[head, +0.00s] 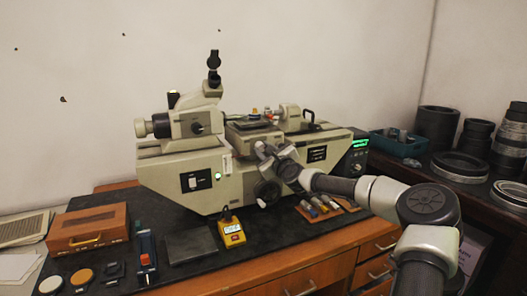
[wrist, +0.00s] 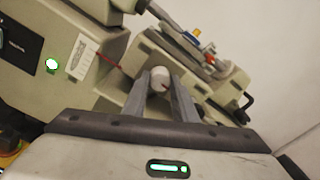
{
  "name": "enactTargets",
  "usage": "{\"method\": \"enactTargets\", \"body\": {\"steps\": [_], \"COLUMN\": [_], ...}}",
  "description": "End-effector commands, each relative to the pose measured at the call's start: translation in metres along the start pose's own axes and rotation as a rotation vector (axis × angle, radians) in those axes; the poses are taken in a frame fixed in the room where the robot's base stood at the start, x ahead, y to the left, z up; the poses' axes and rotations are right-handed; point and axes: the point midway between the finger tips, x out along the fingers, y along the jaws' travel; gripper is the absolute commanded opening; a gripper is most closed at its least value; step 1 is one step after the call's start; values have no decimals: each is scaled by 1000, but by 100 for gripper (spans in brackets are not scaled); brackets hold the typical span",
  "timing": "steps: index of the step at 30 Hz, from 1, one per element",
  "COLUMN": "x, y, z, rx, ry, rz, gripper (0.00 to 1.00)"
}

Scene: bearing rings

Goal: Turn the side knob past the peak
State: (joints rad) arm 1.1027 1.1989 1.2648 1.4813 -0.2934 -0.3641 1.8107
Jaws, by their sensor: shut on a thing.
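A beige measuring machine (head: 190,172) with an eyepiece stands on the dark mat. In the wrist view a pale round side knob (wrist: 160,76) with a small red mark sits between the two fingers of my gripper (wrist: 161,90). The fingers are shut on the knob from both sides. In the head view my gripper (head: 264,150) reaches the front of the machine below its stage, and the knob is too small to make out there. A white scale plate (wrist: 84,57) with a thin red pointer is left of the knob in the wrist view.
A dark handwheel (head: 267,190) is just below my gripper. A yellow meter (head: 231,231), a wooden box (head: 88,227) and a dark plate (head: 191,244) lie on the mat. Black rings (head: 460,166) stand on the right-hand bench. A green-lit display (head: 359,143) is on the machine's right.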

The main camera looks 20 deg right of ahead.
Motion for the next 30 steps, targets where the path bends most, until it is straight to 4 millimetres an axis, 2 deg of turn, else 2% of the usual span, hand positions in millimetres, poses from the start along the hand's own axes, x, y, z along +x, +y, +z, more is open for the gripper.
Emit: {"method": "enactTargets", "body": {"steps": [3,4,6,7,16,20,23,30], "x": [0,0,0,0,-1,-12,-30,-90], "y": [0,0,0,0,0,-1,-1,-1], "z": [0,0,0,0,0,0,-1,-1], "rx": [-1,-1,-1,-1,-1,-1,-2,-2], "ry": [0,0,0,0,0,0,1,1], "rz": [0,0,0,0,0,-1,0,-1], "gripper": [3,30,42,44,44,44,44,44]}}
